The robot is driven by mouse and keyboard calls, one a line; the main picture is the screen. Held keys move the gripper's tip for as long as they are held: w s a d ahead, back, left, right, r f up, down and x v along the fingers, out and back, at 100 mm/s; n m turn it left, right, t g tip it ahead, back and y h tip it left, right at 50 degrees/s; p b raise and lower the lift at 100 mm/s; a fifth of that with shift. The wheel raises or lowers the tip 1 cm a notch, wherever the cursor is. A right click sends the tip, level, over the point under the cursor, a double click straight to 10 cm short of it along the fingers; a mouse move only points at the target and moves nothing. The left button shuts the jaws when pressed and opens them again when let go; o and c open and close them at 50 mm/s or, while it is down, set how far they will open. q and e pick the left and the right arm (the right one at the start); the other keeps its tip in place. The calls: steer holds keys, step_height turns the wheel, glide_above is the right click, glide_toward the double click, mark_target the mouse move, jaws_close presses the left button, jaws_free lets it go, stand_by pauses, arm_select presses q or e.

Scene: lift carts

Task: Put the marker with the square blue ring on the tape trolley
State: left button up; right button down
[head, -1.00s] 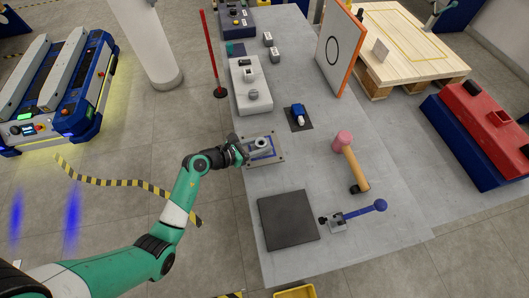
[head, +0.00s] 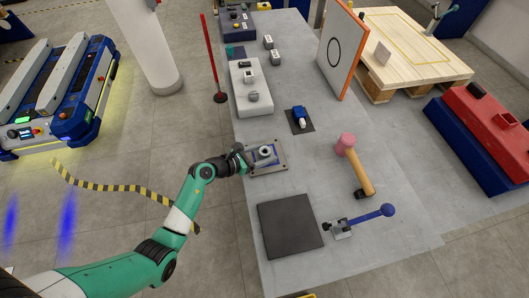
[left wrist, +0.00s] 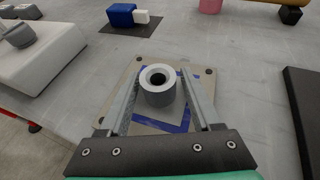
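A flat beige plate with a square blue ring and an upright grey hollow knob (head: 265,152) lies near the left edge of the grey table; I take it as the marker. It fills the middle of the left wrist view, with the knob (left wrist: 158,85) in front of my gripper. My left gripper (head: 248,158) reaches it from the left. Its two fingers (left wrist: 160,98) are apart, one on each side of the knob, with a narrow gap showing on the right. The fingers partly hide the plate and ring. I cannot tell which thing is the tape trolley. My right gripper is in neither view.
The table holds a dark square pad (head: 290,226), a blue-handled clamp (head: 362,219), a pink mallet (head: 357,165), a blue-and-white block (head: 299,117) and a grey box (head: 250,95). A blue cart (head: 62,95) stands at left; a wooden pallet (head: 412,62) stands at back right.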

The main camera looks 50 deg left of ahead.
arm_select(q)
steer(key=shift+o, duration=0.4)
steer(key=shift+s+r, duration=0.1)
steer(key=shift+r, duration=0.2)
steer(key=p+v, duration=0.4)
steer(key=v, duration=0.7)
steer(key=shift+s+p, duration=0.35)
steer(key=shift+a, duration=0.1)
